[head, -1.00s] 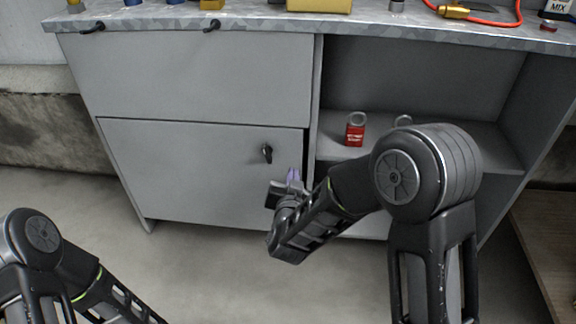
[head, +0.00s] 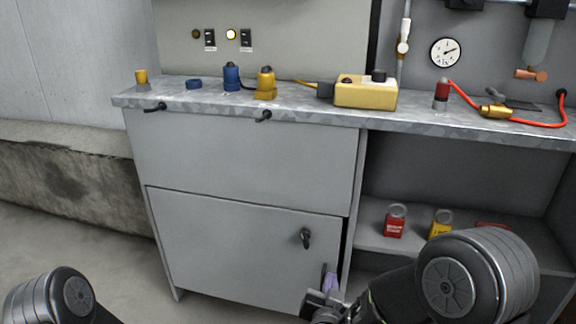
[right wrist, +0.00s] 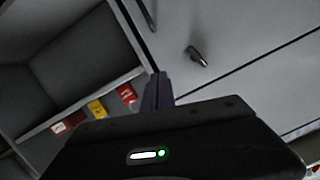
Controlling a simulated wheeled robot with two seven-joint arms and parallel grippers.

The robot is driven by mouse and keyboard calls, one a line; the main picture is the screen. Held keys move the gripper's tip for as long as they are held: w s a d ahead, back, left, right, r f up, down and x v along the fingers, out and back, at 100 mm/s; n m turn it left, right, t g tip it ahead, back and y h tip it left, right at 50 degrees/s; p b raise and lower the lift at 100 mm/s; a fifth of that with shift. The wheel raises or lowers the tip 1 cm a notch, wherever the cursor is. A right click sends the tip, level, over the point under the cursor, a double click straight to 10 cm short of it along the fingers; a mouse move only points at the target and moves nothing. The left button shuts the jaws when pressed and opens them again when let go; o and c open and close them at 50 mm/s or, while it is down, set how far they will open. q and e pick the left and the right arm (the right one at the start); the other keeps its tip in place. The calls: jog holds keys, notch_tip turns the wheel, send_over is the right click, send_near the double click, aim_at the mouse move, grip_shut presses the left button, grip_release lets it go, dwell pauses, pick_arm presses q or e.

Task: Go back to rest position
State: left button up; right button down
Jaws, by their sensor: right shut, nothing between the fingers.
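My right gripper (head: 328,292) is at the bottom of the head view, in front of the lower grey cabinet door (head: 240,245), near the door's right edge. Its purple-grey fingers are shut with nothing between them. In the right wrist view the shut fingers (right wrist: 157,92) point up in front of the cabinet, with the door handle (right wrist: 196,56) to their right; I see no contact with it. My left arm shows only at the bottom left corner of the head view; its gripper is out of view.
The grey worktop (head: 300,112) holds a yellow control box (head: 365,94), blue and yellow fittings and a red hose (head: 530,122). The floor at left is clear.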

jog(key=s+a+f+n+g+y, duration=0.2)
jog(key=s+a+f+g+y, duration=0.15)
jog(key=f, duration=0.45)
jog(key=s+a+f+n+g+y, duration=0.25)
jog(key=s+a+f, duration=0.2)
jog(key=f, duration=0.35)
jog(key=s+d+f+g+y, duration=0.25)
jog(key=s+f+g, duration=0.45)
jog(key=s+f, duration=0.85)
pick_arm(q)
notch_tip(320, 180, up, 35)
jog(key=s+d+p, duration=0.1)
jog(key=s+p, duration=0.1)
jog(key=p, duration=3.2)
jog(key=shift+s+d+g+h+p, duration=0.3)
jog(key=shift+s+d+g, duration=0.05)
jog(key=shift+s+g, duration=0.05)
pick_arm(e)
jog(key=s+a+r, duration=0.1)
jog(key=s+r, duration=0.1)
jog(key=r, duration=1.6)
jog(key=s+a+r, duration=0.1)
jog(key=r, duration=1.8)
jog(key=shift+s+g, duration=0.4)
pick_arm(q)
jog(key=shift+f, duration=0.15)
pick_arm(e)
jog(key=shift+f, duration=0.1)
jog(key=c, duration=2.1)
grip_release()
